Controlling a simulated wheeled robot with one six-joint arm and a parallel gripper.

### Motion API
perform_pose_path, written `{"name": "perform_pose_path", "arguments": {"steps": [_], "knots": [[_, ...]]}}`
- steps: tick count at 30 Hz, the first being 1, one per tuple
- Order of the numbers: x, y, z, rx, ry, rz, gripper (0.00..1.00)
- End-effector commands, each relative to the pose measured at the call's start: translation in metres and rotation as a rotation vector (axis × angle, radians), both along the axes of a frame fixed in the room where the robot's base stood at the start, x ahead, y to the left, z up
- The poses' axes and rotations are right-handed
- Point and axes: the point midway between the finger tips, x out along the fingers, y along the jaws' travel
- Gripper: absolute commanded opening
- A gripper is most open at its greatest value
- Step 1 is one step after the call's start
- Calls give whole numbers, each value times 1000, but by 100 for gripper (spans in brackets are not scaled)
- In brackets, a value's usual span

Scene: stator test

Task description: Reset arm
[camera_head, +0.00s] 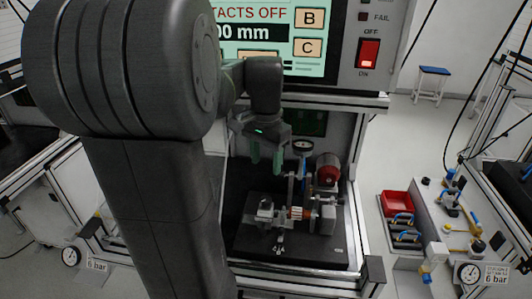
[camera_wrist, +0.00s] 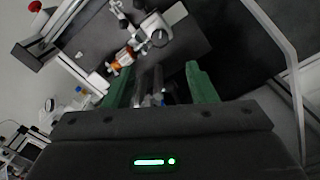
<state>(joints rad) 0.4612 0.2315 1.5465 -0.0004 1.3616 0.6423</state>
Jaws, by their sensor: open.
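My gripper (camera_head: 266,157) hangs from my raised arm above the back left of the test fixture in the head view. Its two green fingers point down, apart from each other, with nothing seen between them. In the wrist view my gripper (camera_wrist: 160,85) also shows as two green fingers spread wide. The test fixture (camera_head: 325,212) stands on a black base plate, with a copper-orange stator (camera_head: 296,213) in its middle. The stator also shows in the wrist view (camera_wrist: 124,57), ahead of the fingers and apart from them. My arm hides part of the bench's left side.
A tester panel (camera_head: 275,45) with a screen and a red switch (camera_head: 368,53) stands behind the fixture. The bench frame encloses the fixture.

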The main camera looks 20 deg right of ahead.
Motion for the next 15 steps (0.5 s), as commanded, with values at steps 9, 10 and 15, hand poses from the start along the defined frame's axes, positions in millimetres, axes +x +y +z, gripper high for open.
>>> {"name": "perform_pose_path", "arguments": {"steps": [9, 10, 15], "knots": [[0, 0, 18, 0, 0, 0, 51], [0, 0, 18, 0, 0, 0, 51], [0, 0, 18, 0, 0, 0, 51]]}}
